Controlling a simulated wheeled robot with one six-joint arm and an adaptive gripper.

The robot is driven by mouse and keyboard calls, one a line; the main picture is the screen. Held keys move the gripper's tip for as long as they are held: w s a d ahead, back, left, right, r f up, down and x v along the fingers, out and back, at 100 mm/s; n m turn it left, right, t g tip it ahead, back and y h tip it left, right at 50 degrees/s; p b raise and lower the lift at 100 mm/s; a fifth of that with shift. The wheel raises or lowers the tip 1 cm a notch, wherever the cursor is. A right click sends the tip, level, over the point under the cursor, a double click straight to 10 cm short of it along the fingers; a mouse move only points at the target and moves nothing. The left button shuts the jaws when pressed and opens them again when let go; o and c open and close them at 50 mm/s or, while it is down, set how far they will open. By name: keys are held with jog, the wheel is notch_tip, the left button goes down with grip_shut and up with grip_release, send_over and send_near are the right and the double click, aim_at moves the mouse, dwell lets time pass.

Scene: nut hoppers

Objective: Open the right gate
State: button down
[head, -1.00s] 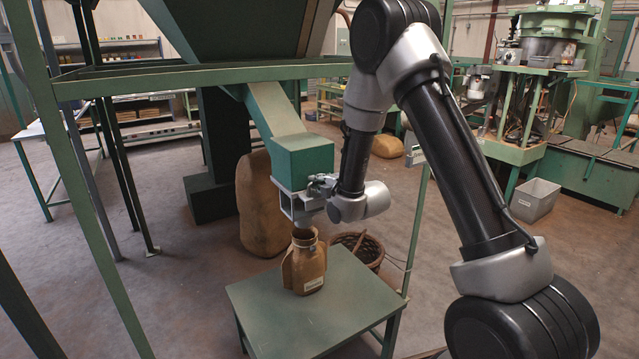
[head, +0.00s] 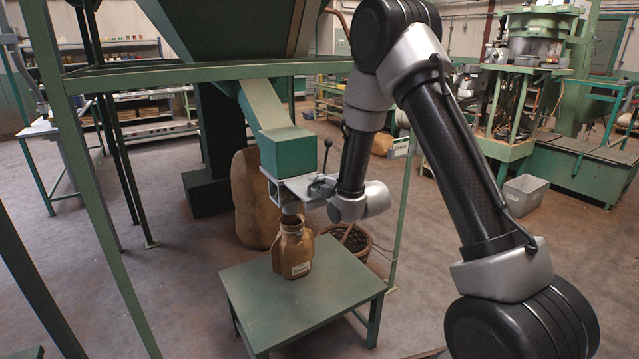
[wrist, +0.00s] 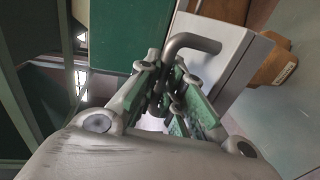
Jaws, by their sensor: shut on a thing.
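A green chute (head: 286,152) ends above the work table, with a pale metal frame under its outlet. A flat grey gate plate (head: 305,187) sticks out to the right from that frame. It also shows in the wrist view (wrist: 232,52), beside the green chute wall (wrist: 118,35). My gripper (head: 317,189) is at the plate's outer end. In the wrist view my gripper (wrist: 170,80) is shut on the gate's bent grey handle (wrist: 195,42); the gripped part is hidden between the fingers.
A brown open-necked sack (head: 293,252) stands upright under the outlet on a green table (head: 300,310). A dark lever (head: 327,150) rises behind the plate. A wicker basket (head: 352,240) and a large tan sack (head: 250,200) stand behind. A green post (head: 402,210) rises right of the table.

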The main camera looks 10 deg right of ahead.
jog(key=c, duration=1.5)
grip_release()
jog(key=shift+c, duration=0.2)
jog(key=v, duration=0.7)
jog(key=shift+s, duration=0.2)
jog(key=shift+d, duration=0.1)
